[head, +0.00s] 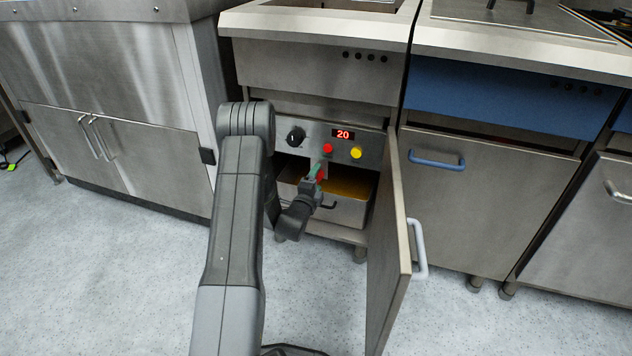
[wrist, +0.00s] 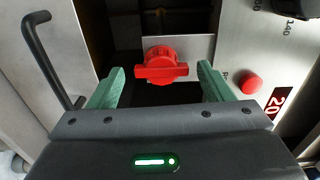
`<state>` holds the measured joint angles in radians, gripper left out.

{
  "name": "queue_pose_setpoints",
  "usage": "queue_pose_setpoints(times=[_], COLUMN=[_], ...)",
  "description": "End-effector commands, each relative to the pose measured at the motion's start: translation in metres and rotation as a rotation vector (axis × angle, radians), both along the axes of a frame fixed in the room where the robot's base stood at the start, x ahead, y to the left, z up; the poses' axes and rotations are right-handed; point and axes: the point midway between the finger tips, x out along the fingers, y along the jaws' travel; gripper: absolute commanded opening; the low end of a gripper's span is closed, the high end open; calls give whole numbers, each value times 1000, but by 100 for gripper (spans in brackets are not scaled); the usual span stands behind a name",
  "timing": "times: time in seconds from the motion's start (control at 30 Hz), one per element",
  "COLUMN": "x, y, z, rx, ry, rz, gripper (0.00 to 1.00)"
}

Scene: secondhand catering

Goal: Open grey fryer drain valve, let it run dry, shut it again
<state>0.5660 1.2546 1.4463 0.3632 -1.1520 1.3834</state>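The grey fryer's cabinet (head: 310,75) stands open in the head view. Inside it, the red drain valve (wrist: 161,66) sits on a pale plate, its handle bar lying crosswise in the wrist view. My gripper (wrist: 162,73) is open, with one green finger on each side of the valve and a gap to both. In the head view my gripper (head: 318,172) partly hides the valve. Below is a metal drain pan (head: 345,211) with a dark handle (wrist: 48,62) and golden-brown oil showing inside. I cannot tell whether oil is flowing.
The open door (head: 392,245) with a grey handle stands right of my arm. The panel holds a black knob (head: 296,137), a display reading 20 (head: 343,134), a red button (head: 327,148) and a yellow button (head: 356,153). A blue-fronted unit (head: 490,95) stands to the right.

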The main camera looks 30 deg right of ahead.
Motion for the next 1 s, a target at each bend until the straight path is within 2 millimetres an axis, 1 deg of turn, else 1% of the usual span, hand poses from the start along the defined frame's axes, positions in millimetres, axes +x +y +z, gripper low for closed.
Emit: queue_pose_setpoints(times=[0.2,0.33,0.47,0.7,0.8,0.9,1.0], x=[-1,-8,-24,-58,-70,-78,-84], y=[1,11,31,75,89,99,105], z=[1,2,3,2,2,1,1], rx=[-2,0,1,1,0,0,0], ry=[-1,1,3,4,3,1,1], rz=[0,2,3,4,2,3,1], gripper=[74,74,74,74,74,74,74])
